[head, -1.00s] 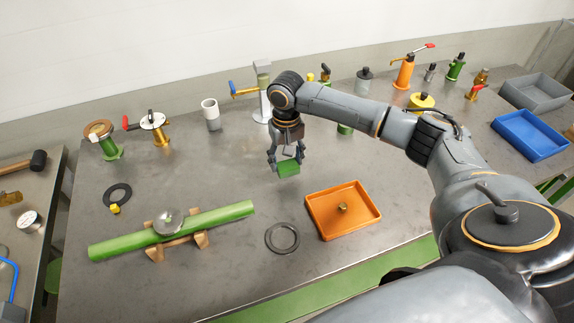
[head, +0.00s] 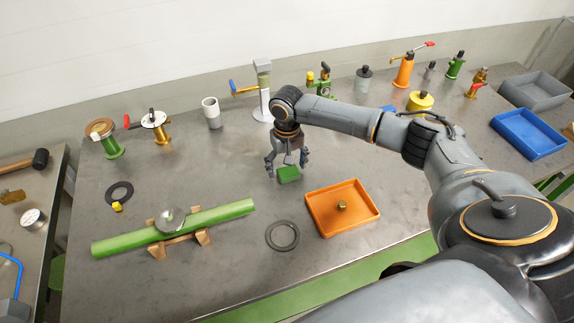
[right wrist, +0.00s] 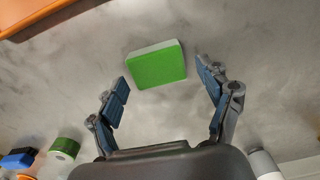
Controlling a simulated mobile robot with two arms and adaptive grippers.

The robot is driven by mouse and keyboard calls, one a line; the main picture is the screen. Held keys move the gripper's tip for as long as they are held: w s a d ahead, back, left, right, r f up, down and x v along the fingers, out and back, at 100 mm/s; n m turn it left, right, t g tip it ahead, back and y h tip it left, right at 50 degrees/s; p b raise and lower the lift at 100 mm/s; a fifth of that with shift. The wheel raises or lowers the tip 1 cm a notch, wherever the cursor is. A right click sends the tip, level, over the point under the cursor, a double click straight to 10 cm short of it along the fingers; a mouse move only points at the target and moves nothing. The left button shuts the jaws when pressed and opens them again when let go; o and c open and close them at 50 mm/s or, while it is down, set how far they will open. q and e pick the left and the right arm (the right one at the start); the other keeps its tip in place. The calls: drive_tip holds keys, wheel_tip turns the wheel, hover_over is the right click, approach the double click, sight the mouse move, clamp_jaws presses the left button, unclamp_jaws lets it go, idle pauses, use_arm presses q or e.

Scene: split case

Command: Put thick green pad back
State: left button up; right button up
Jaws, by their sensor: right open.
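The thick green pad (head: 288,174) lies on the grey table, left of the orange tray. My right gripper (head: 287,165) is open just above and behind the pad in the head view. In the right wrist view the pad (right wrist: 156,66) sits between and a little beyond the two spread fingertips (right wrist: 161,72), with nothing touching it. The pad has a bright green top and a pale side. My left gripper is not in view.
An orange tray (head: 318,224) holding a small brass part stands right of the pad. A grey ring (head: 282,248) lies in front. A green pipe (head: 120,243) rests on wooden supports at left. Valves and bottles line the back; blue (head: 499,124) and grey (head: 506,90) bins stand at far right.

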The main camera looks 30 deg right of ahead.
sight(287, 168)
drive_tip(key=shift+r, duration=0.1)
wheel_tip(287, 168, up, 12)
drive_tip(key=b, duration=0.2)
idle(0.3)
drive_tip(key=shift+r, duration=0.1)
